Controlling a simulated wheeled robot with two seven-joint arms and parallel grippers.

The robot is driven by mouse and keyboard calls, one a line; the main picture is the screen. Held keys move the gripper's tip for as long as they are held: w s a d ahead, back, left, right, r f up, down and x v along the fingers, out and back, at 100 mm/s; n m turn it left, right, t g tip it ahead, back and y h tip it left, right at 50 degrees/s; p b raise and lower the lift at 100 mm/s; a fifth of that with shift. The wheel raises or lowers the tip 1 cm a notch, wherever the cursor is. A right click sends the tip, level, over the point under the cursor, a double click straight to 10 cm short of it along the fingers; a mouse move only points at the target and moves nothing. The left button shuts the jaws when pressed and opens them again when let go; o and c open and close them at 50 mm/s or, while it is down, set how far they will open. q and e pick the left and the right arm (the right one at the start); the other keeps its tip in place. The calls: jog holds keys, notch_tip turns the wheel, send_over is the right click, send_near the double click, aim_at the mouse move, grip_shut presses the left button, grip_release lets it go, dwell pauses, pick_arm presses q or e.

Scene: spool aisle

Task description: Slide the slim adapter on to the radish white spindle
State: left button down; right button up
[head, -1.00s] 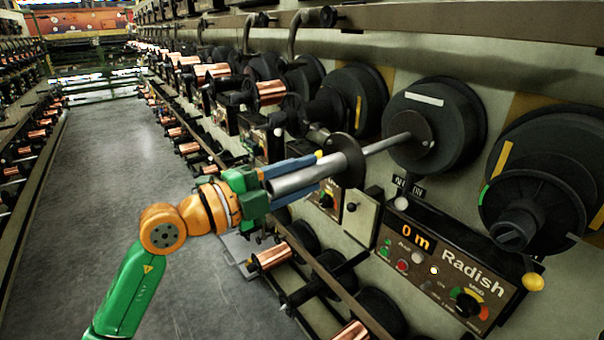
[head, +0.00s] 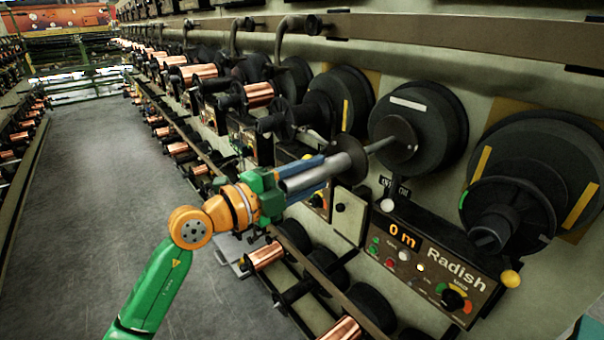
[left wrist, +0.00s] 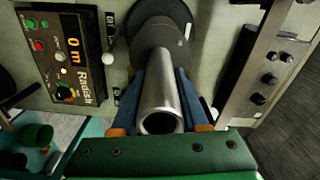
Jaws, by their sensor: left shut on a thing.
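The slim adapter is a grey metal tube (head: 312,178) with a dark round flange (head: 350,161) at its far end. My left gripper (head: 322,174), with blue fingers, is shut on the tube. In the left wrist view the tube (left wrist: 160,88) lies between both fingers, its open near end facing the camera. The radish white spindle is a thin grey rod (head: 381,144) from a black hub with a white stripe (head: 408,104). Rod and tube look roughly in line, and the flange is apart from the hub. The flange hides the rod's front end, so I cannot tell whether it is inside the tube.
The Radish panel (head: 430,262), reading 0 m, sits below the spindle. A yellow-striped black hub (head: 515,190) stands to its right. Copper spools (head: 258,94) line the machine beyond, with more on a lower rail. The grey aisle floor (head: 85,210) is clear.

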pick_arm(q)
jog(key=shift+x, duration=0.95)
jog(key=shift+a, duration=0.1)
jog(key=shift+r+p, duration=0.2)
jog(key=shift+p, duration=0.4)
jog(key=shift+f, duration=0.15)
jog(key=shift+p, duration=0.55)
